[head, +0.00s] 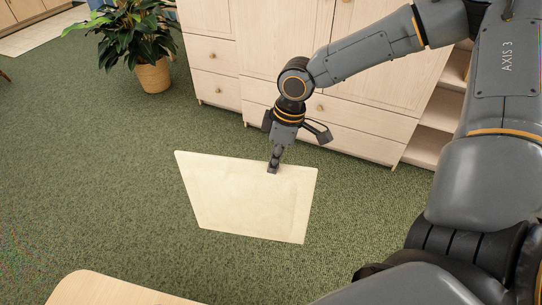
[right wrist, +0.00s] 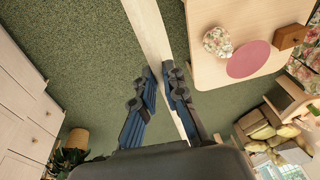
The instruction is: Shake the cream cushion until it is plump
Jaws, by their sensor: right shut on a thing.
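The cream cushion (head: 247,199) hangs flat and slightly tilted in the head view, above the green carpet in front of the cabinets. My right gripper (head: 272,168) is shut on its upper edge, right of the middle. In the right wrist view the cushion (right wrist: 148,28) shows edge-on as a pale strip running between the fingers of my right gripper (right wrist: 164,85). My left gripper is not in view.
A wooden cabinet with drawers (head: 213,55) stands behind the cushion. A potted plant (head: 153,76) is at the upper left. A pale table (head: 100,290) is at the bottom; in the wrist view it bears a pink round mat (right wrist: 249,60) and a wooden box (right wrist: 290,37). Open carpet lies left.

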